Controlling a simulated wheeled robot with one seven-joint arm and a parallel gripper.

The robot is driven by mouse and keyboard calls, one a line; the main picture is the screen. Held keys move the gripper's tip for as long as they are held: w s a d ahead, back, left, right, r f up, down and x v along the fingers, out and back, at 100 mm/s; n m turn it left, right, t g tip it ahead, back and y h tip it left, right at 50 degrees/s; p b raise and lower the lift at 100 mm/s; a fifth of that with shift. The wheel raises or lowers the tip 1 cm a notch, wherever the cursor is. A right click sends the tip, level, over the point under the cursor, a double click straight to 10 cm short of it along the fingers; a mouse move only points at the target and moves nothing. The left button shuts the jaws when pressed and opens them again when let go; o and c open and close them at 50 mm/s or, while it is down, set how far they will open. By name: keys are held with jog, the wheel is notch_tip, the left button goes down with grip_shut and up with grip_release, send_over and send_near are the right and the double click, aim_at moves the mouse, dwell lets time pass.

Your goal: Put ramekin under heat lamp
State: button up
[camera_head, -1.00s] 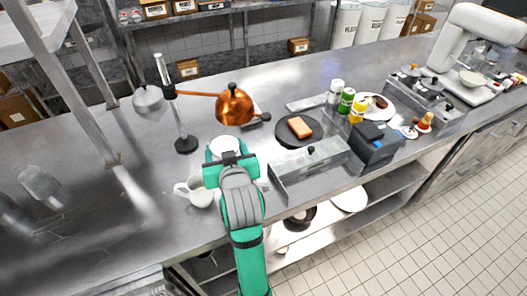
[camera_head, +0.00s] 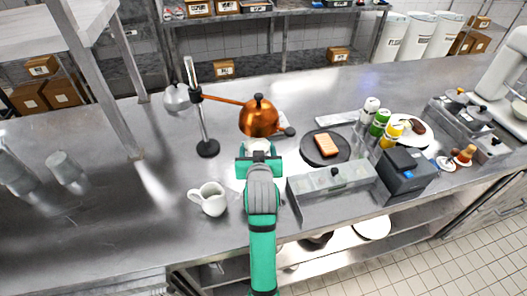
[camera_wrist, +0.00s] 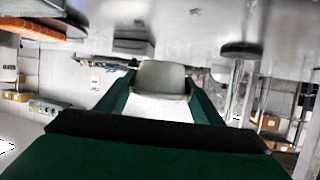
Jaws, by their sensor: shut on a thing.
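The heat lamp has a copper shade (camera_head: 258,118) on an arm from an upright pole, with a round black base (camera_head: 207,149) on the steel counter. My gripper (camera_head: 258,158) is just below the shade in the picture, on its near side. It is shut on the pale ramekin (camera_head: 257,146), which is partly hidden by the gripper and close below the shade. In the wrist view the ramekin (camera_wrist: 161,78) sits between the two green fingers. I cannot tell its exact height above the counter.
A white pitcher (camera_head: 211,199) stands left of my arm. To the right are a steel bin unit (camera_head: 335,186), a dark round plate (camera_head: 340,155) with an orange-brown block, several bottles and a dark box (camera_head: 404,172).

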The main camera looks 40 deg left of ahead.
aim_at(259, 148)
jog(key=shift+w+a+f, duration=0.2)
jog(key=shift+w+f, duration=0.6)
jog(key=shift+f, duration=0.2)
jog(key=shift+w+a+f, duration=0.1)
jog(key=shift+a+f, duration=0.05)
jog(key=shift+f, duration=0.1)
jog(key=shift+w+f, duration=0.15)
jog(key=shift+f, duration=0.75)
jog(key=shift+w+f, duration=0.1)
jog(key=shift+f, duration=0.75)
jog(key=o, duration=1.2)
jog(key=shift+f, duration=0.15)
